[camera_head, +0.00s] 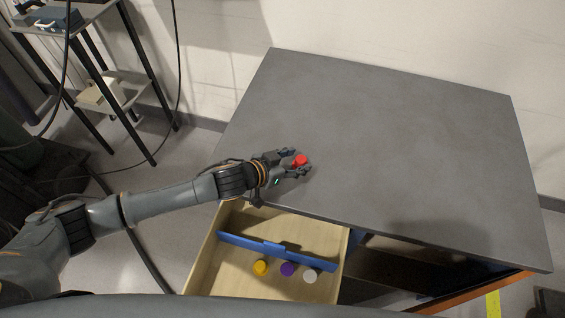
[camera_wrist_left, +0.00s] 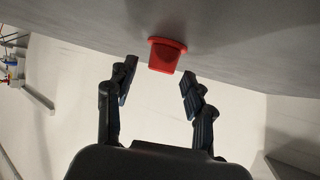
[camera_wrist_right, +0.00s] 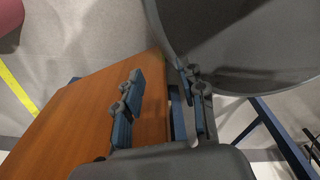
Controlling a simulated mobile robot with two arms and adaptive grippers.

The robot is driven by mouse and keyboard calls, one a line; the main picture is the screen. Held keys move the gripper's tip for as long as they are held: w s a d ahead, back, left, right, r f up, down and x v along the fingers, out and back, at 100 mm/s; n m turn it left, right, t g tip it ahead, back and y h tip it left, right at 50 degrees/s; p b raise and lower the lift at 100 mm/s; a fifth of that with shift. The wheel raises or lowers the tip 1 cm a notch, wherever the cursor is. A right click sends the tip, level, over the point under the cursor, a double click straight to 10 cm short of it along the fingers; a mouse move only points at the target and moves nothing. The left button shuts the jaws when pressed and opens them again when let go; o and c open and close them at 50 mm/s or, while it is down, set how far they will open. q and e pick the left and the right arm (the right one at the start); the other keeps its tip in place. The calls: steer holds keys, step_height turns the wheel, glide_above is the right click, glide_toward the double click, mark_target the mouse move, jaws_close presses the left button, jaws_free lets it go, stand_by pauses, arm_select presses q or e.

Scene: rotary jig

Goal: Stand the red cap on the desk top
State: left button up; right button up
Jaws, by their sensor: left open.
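The red cap (camera_head: 300,160) stands on the grey desk top (camera_head: 390,150) near its left front edge. In the left wrist view the red cap (camera_wrist_left: 166,55) rests against the desk surface (camera_wrist_left: 240,35), just beyond the fingertips. My left gripper (camera_head: 296,162) is open, with its fingers on either side of the cap and apart from it; the left wrist view also shows the spread fingers (camera_wrist_left: 157,80). My right gripper (camera_wrist_right: 165,92) shows only in the right wrist view. Its fingers are spread and nothing is between them.
A shelf rack (camera_head: 125,85) stands at left. Most of the desk top is clear.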

arm_select(q)
steer(key=v, duration=1.1)
steer(key=shift+s+a, duration=0.2)
